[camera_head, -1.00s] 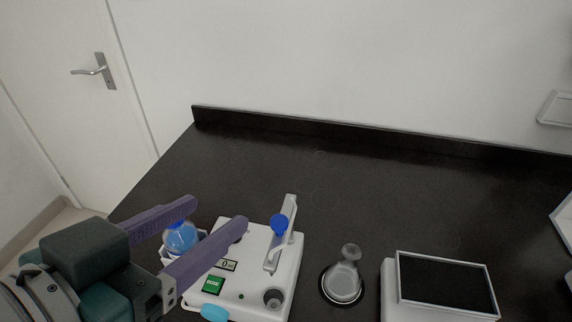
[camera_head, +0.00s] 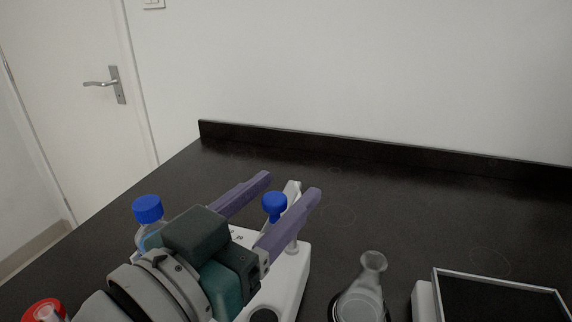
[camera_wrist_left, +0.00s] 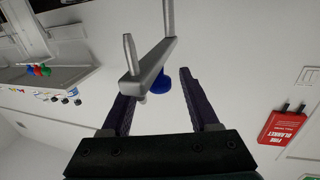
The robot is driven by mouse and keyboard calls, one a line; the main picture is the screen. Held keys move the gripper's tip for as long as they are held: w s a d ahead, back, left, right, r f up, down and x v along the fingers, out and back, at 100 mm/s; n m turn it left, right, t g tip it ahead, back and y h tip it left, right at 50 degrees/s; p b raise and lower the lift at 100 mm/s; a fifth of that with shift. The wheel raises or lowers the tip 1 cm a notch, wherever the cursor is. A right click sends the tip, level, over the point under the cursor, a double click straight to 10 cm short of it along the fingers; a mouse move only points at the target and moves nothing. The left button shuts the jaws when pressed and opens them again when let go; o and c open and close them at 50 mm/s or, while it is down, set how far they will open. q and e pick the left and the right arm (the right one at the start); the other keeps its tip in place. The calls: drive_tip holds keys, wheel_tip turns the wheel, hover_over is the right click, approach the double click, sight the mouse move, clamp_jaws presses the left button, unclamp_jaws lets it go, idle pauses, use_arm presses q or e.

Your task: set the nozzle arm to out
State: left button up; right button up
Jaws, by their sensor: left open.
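The white distiller (camera_head: 291,272) stands on the dark counter, its front mostly hidden by my left arm. Its pale nozzle arm (camera_head: 293,190) carries a blue knob (camera_head: 274,204). My left gripper (camera_head: 290,186) is open, with its purple fingers pointing to the back right. The knob appears between the two fingers in the head view. In the left wrist view, the grey nozzle arm (camera_wrist_left: 152,66) crosses ahead of the open fingers, and the knob (camera_wrist_left: 161,84) shows between them. I cannot tell whether either finger touches it. My right gripper is not in view.
A glass flask (camera_head: 364,290) stands right of the distiller, beside a dark-topped device (camera_head: 496,300). A blue-capped bottle (camera_head: 148,210) is left of my gripper, with a red cap (camera_head: 44,311) at lower left. The counter behind is clear.

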use_arm(q)
drive_tip(key=shift+x, duration=1.3)
clamp_jaws()
idle(0.5)
